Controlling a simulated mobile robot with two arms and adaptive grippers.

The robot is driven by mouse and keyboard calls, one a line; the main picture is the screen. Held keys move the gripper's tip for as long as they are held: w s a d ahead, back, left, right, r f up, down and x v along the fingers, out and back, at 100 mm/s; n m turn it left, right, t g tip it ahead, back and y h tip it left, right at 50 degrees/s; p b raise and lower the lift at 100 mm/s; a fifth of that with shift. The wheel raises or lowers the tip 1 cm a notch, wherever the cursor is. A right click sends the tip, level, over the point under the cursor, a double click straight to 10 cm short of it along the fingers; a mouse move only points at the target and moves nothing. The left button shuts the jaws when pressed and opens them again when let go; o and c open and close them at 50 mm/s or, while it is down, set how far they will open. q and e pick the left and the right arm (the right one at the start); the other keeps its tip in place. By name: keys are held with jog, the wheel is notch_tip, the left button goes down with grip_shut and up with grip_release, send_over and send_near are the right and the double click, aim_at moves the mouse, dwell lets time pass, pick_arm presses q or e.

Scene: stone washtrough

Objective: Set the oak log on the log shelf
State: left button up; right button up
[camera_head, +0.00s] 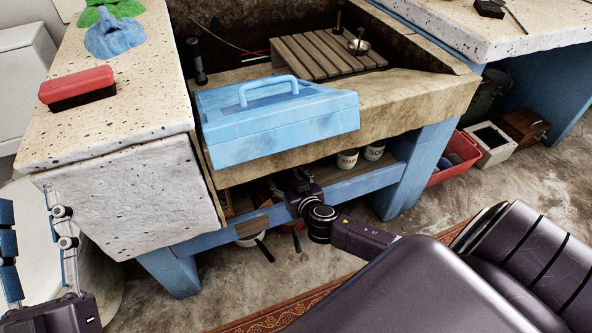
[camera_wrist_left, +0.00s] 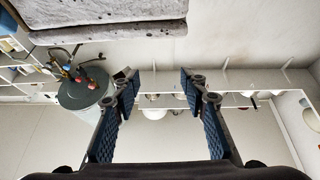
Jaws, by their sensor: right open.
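I cannot make out the oak log for certain in either view. Under the stone trough, behind a blue front rail (camera_head: 365,184), is a dim low space that may be the log shelf; the trough's front edge and a blue toolbox hide most of it. My right gripper (camera_head: 292,183) is at this rail, below the toolbox. Its fingers are small and partly in shadow; it is open, and I see nothing clearly held. My left gripper (camera_head: 32,215) is at the lower left edge, away from the trough. In the left wrist view its blue-padded fingers (camera_wrist_left: 159,82) are apart and empty.
The blue toolbox (camera_head: 275,118) sits on the trough's front edge. A red-topped brush (camera_head: 77,88) and a blue cloth (camera_head: 115,38) lie on the left stone counter (camera_head: 130,115). White canisters (camera_head: 347,160) stand underneath. A red bin (camera_head: 455,158) is at right.

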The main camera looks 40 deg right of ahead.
jog(key=p+v, duration=0.2)
jog(key=v, duration=0.6)
jog(key=shift+f, duration=0.1)
pick_arm(q)
notch_tip(320, 180, down, 11)
jog(key=w+g+y, duration=0.2)
jog(key=g, duration=0.3)
jog(key=shift+w+a+g, duration=0.2)
jog(key=shift+a+g, duration=0.2)
pick_arm(e)
jog(key=shift+s+a, duration=0.1)
jog(key=shift+s, duration=0.25)
